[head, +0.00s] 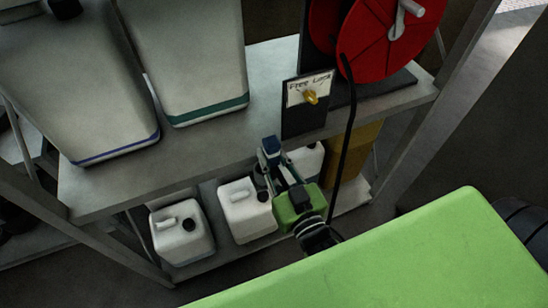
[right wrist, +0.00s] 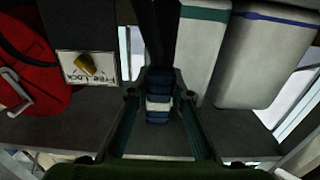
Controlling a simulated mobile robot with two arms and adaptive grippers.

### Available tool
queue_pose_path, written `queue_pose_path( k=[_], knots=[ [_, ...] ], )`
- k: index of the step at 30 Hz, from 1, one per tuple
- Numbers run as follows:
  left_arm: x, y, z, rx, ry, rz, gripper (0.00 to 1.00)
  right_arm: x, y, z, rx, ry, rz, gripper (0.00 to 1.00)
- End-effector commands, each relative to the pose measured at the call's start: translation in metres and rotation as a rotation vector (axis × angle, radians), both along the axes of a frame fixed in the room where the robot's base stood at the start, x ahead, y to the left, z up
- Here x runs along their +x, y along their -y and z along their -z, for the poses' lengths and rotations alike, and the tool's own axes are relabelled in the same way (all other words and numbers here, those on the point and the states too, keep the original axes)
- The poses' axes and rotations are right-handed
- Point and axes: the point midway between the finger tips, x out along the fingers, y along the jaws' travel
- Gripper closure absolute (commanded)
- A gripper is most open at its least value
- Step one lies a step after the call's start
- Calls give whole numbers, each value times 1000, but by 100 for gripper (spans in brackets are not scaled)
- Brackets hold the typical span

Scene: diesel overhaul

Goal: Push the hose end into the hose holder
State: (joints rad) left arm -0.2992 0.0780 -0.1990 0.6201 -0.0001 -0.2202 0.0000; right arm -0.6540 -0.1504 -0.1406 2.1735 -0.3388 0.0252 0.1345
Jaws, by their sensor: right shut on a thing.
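My right gripper (head: 267,162) is in front of the shelf edge, shut on a blue piece with a pale band, which looks like the hose end (head: 271,145). In the right wrist view the hose end (right wrist: 158,110) sits between the two fingers. The black hose (head: 347,125) hangs from the red reel (head: 385,45), past the shelf edge and down behind my wrist. A dark strip runs up from the hose end in the wrist view; I cannot tell if it is hose. I cannot make out which part is the hose holder. My left gripper is out of view.
A black plate (head: 304,120) with a "Free Lock" label and brass knob (head: 311,97) stands near the shelf's front edge. Large white canisters (head: 203,60) stand left on the upper shelf (head: 105,195). Smaller white jugs (head: 183,235) stand below.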

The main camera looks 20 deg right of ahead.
Motion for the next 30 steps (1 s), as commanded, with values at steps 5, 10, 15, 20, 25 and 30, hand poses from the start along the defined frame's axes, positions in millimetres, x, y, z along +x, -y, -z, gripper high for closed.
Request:
queue_pose_path(
  k=[5, 10, 15, 20, 25, 30],
  knots=[
    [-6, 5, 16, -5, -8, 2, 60, 24, -1, 8, -1, 12, -1, 100],
    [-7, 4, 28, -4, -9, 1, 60, 48, -2, 16, 0, 11, -1, 100],
    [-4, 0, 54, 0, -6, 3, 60, 63, -2, 39, -1, 9, -1, 100],
    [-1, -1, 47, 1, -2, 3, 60, 65, -2, 33, 0, 7, 0, 100],
    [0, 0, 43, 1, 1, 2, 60, 68, -2, 33, 0, 7, 0, 100],
    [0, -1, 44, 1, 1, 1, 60, 69, -2, 34, 0, 7, 0, 100]
  ],
)
